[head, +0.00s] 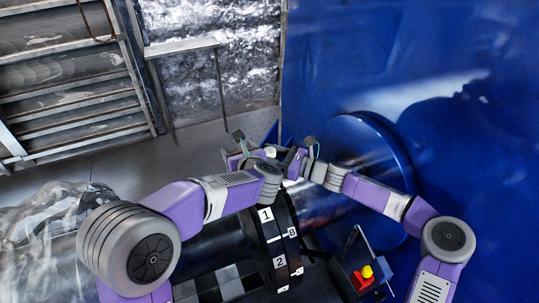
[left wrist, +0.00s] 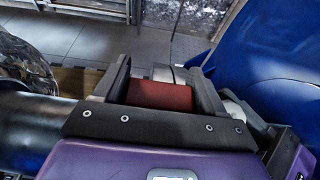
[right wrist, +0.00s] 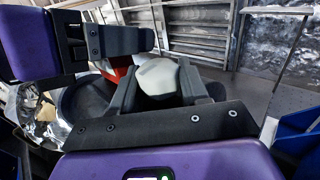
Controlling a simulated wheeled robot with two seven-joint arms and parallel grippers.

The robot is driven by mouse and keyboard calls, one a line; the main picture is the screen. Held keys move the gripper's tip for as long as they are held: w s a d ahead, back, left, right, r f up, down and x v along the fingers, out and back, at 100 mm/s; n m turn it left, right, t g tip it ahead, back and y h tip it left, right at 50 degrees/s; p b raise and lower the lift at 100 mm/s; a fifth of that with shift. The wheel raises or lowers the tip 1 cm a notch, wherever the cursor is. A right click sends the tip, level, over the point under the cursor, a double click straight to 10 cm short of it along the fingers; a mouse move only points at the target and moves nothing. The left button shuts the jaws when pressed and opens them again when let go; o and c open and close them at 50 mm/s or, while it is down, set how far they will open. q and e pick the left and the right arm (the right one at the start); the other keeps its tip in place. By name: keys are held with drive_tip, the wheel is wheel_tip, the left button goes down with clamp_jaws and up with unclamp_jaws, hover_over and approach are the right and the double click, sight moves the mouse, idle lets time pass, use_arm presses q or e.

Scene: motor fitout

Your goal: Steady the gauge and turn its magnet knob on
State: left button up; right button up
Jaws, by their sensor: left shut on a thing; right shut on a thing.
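The gauge's red body (left wrist: 160,96) sits between the two fingers of my left gripper (left wrist: 163,84), which is shut on it. A rounded off-white knob (right wrist: 157,78) is between the fingers of my right gripper (right wrist: 158,72), which is shut on it. A little of the red body (right wrist: 117,72) shows beside the knob in the right wrist view, with my left gripper (right wrist: 120,42) next to it. In the head view both grippers meet above the dark coupling, and a small pale part (head: 271,152) shows between them. The rest of the gauge is hidden, and the knob's setting cannot be read.
The black coupling (head: 272,243) with white number and letter labels lies below my grippers. A dark box (head: 347,273) with red and yellow parts stands at lower right. A large blue housing (head: 430,80) bounds the right side. Clear plastic wrapping (head: 40,235) lies at left.

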drive_tip(key=shift+m+t, duration=0.3)
drive_tip(key=shift+t, duration=0.2)
drive_tip(key=shift+a+f+m+t+h, duration=0.1)
drive_tip(key=shift+m+t+h, duration=0.5)
drive_tip(key=shift+t, duration=0.1)
drive_tip(key=shift+s+a+m+t+h, duration=0.15)
drive_tip(key=shift+m+t+h, duration=0.25)
drive_tip(key=shift+t+h, duration=0.1)
drive_tip(key=shift+s+a+m+t+h, duration=0.1)
drive_tip(key=shift+m+t+h, duration=0.3)
drive_tip(key=shift+t, duration=0.1)
drive_tip(key=m+t+h, duration=0.3)
drive_tip(key=h, duration=0.1)
drive_tip(key=shift+d+m+t, duration=0.1)
drive_tip(key=shift+m+t, duration=0.2)
drive_tip(key=shift+w+d+m+t+h, duration=0.1)
drive_tip(key=shift+m+t+h, duration=0.5)
drive_tip(key=shift+h, duration=0.5)
drive_tip(key=shift+w+d+m+t+h, duration=0.1)
drive_tip(key=shift+m+t+h, duration=0.2)
drive_tip(key=shift+m+h, duration=0.65)
drive_tip(key=shift+h, duration=0.35)
drive_tip(key=o, duration=1)
drive_tip(key=shift+d, duration=0.1)
